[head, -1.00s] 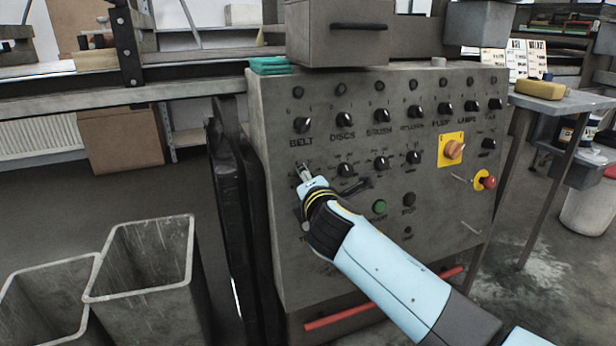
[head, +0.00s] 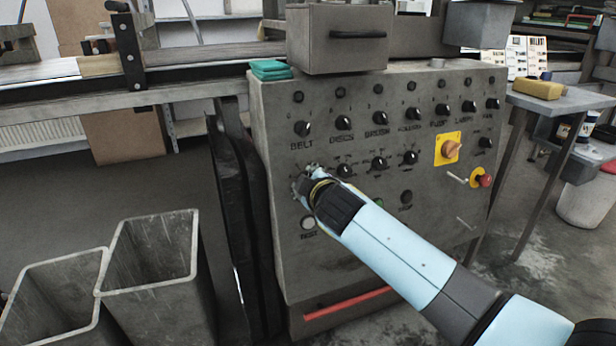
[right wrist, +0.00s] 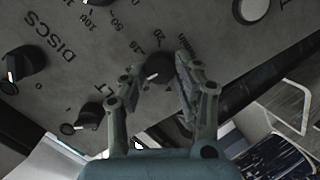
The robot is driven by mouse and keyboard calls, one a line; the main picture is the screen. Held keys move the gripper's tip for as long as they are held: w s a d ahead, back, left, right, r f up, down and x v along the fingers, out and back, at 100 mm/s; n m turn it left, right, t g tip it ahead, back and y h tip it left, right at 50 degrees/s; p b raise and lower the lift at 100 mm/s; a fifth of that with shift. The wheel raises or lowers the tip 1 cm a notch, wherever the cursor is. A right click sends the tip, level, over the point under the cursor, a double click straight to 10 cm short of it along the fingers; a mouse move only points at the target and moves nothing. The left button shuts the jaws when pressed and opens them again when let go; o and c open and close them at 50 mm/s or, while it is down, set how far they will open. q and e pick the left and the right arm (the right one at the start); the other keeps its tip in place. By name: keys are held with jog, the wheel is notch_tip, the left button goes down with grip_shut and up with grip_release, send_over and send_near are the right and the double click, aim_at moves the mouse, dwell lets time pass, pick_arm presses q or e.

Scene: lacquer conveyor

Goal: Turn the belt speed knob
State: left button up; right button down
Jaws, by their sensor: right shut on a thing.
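The belt speed knob (right wrist: 158,70) is a small black knob with a light pointer mark, on the grey panel beside a scale with numbers. In the right wrist view it sits between the fingertips of my right gripper (right wrist: 168,74), which is shut on it. In the head view my right gripper (head: 304,183) is at the left of the panel's second knob row, below the BELT knob (head: 303,129); it hides the held knob there. My left gripper is not in view.
The control panel (head: 265,110) carries several other black knobs, an orange switch on a yellow plate (head: 449,148) and a red stop button (head: 485,180). A white button (head: 307,223) is just below my gripper. Grey bins (head: 150,245) stand at the lower left.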

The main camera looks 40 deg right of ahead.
pick_arm(q)
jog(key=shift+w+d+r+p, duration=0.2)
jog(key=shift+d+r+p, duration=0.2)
jog(key=shift+p, duration=0.1)
pick_arm(e)
jog(key=shift+s+d+m+y, duration=0.1)
jog(key=shift+m+y, duration=0.4)
jog(key=shift+m, duration=1.1)
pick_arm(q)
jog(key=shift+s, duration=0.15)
pick_arm(e)
jog(key=c, duration=1.2)
grip_release()
jog(key=shift+c, duration=0.2)
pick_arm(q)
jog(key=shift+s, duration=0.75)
pick_arm(e)
jog(key=shift+o, duration=1.4)
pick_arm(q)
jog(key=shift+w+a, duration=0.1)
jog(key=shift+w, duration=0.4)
pick_arm(e)
jog(key=v, duration=1.2)
